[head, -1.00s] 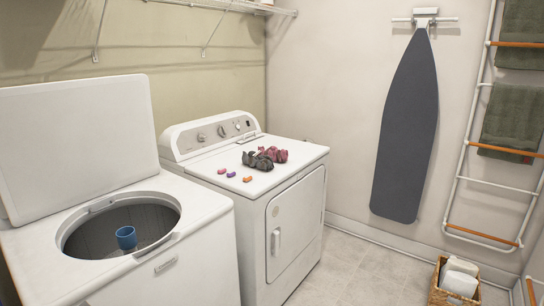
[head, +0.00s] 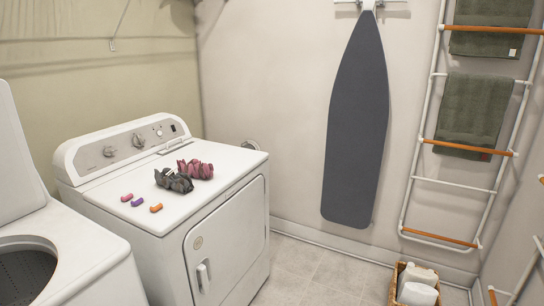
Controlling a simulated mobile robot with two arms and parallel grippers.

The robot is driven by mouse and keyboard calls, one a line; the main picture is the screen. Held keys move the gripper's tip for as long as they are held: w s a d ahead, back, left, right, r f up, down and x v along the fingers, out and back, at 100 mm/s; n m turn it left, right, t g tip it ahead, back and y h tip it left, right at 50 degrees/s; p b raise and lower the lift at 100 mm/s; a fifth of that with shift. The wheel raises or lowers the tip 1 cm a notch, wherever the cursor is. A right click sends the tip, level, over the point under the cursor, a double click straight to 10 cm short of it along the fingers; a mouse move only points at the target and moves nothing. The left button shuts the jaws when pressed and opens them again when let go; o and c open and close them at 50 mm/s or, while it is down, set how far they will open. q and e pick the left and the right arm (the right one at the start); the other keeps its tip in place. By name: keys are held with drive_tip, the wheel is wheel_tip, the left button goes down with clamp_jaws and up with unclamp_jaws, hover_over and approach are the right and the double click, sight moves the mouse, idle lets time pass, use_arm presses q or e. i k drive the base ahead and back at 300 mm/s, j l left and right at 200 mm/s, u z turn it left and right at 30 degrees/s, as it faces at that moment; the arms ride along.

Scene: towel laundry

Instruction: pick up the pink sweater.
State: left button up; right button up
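A crumpled pink garment (head: 195,169), which looks like the pink sweater, lies on top of the white dryer (head: 222,177) in the head view. A crumpled dark grey garment (head: 173,181) lies right in front of it and to its left, close against it or touching. Neither of my grippers shows in the head view.
Several small coloured pods, such as the orange one (head: 156,208), lie on the dryer's left part. An open washer (head: 75,250) stands at left. A basket (head: 397,284) with white items sits on the floor. A ladder rack (head: 409,190) holds green towels. Floor before the dryer is clear.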

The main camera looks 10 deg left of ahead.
sight(195, 168)
drive_tip(key=i+l, duration=0.15)
drive_tip(key=i, duration=0.3)
drive_tip(key=i+l, duration=0.1)
drive_tip(key=i, duration=0.35)
drive_tip(key=i+l, duration=0.15)
drive_tip(key=i, duration=0.3)
drive_tip(key=z, duration=0.05)
